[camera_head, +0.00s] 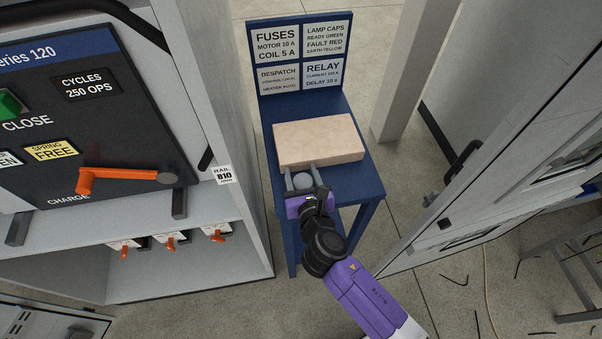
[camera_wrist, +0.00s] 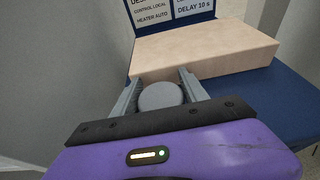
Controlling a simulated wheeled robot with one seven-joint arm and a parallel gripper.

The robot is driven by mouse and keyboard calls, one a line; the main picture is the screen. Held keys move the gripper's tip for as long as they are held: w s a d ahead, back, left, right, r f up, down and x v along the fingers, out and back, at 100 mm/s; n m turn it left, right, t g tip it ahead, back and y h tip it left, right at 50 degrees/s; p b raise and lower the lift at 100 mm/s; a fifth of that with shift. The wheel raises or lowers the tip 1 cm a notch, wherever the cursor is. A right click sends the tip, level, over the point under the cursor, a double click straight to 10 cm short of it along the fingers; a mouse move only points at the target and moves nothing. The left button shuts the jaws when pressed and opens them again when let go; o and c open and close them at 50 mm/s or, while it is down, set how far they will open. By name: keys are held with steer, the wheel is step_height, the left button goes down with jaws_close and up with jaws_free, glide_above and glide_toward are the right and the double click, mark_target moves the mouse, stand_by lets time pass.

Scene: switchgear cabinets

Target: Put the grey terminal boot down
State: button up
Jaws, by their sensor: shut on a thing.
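The grey terminal boot (camera_head: 302,181) is a short round grey piece between the fingers of my gripper (camera_head: 302,177). It also shows in the wrist view (camera_wrist: 161,96), with a grey finger on each side. My gripper (camera_wrist: 160,88) is shut on the boot over the near part of the blue table (camera_head: 361,186). The boot's underside is hidden, so I cannot tell whether it touches the tabletop. The fingertips are close to the near side of a pale beige block (camera_head: 318,142) on the table, which also shows in the wrist view (camera_wrist: 205,50).
A blue board with labels (camera_head: 301,55) stands at the table's back. A switchgear cabinet (camera_head: 225,130) with an orange charge handle (camera_head: 125,174) is close on the left. A grey cabinet door (camera_head: 480,165) stands on the right. Bare tabletop shows right of my gripper.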

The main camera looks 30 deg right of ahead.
steer(key=shift+f, duration=0.15)
steer(key=o, duration=1.3)
steer(key=shift+o, duration=0.2)
steer(key=shift+s+r, duration=0.15)
steer(key=shift+r, duration=0.05)
steer(key=v, duration=1.1)
steer(key=shift+s+b, duration=0.3)
steer(key=shift+s, duration=0.05)
steer(key=shift+a+r, duration=0.1)
steer(key=shift+a, duration=0.05)
